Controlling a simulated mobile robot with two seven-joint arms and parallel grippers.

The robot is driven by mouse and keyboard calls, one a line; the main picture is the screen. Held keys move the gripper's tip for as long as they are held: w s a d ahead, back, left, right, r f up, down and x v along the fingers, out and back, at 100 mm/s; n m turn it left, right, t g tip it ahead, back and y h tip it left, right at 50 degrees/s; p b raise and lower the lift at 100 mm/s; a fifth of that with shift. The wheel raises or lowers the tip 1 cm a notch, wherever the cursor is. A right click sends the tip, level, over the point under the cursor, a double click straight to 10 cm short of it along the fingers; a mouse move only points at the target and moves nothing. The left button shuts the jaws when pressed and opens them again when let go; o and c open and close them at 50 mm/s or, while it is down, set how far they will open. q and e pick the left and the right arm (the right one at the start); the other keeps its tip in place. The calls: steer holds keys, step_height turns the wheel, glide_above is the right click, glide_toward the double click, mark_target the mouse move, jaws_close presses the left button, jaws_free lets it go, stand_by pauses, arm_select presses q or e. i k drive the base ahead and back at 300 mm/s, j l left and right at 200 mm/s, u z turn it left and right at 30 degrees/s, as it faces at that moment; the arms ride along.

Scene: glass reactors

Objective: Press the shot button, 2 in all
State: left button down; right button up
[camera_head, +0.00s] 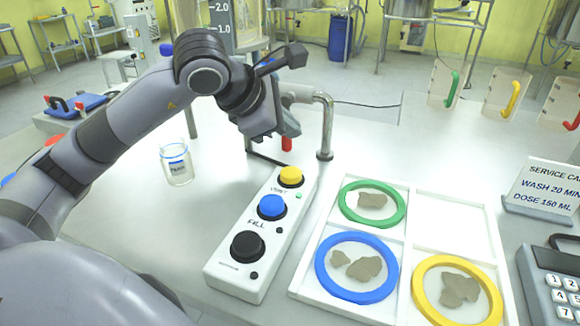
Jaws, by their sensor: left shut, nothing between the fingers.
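A white button box (228,283) on the bench has three buttons in a row. The yellow button (290,175) is farthest, with a label that seems to read VENT below it. The blue button (272,206) is in the middle, with FILL below it. The black button (248,245) is nearest; its label is too small to read. A small green light shows beside the yellow button; the lights by the blue and black ones are dark. My left gripper (287,128) is shut and empty, above and behind the yellow button, apart from all three. My right gripper is not in view.
A small glass jar (177,166) stands left of the box. A metal pipe (326,135) rises behind it. Right of the box is a white tray (452,222) with green, blue and yellow rings around brown pieces. A sign (545,190) and keypad (556,285) are at far right.

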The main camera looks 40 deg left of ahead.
mark_target(245, 244)
steer(key=k+j, duration=0.15)
steer(key=k, duration=0.35)
steer(key=k+j, duration=0.15)
steer(key=k, duration=0.35)
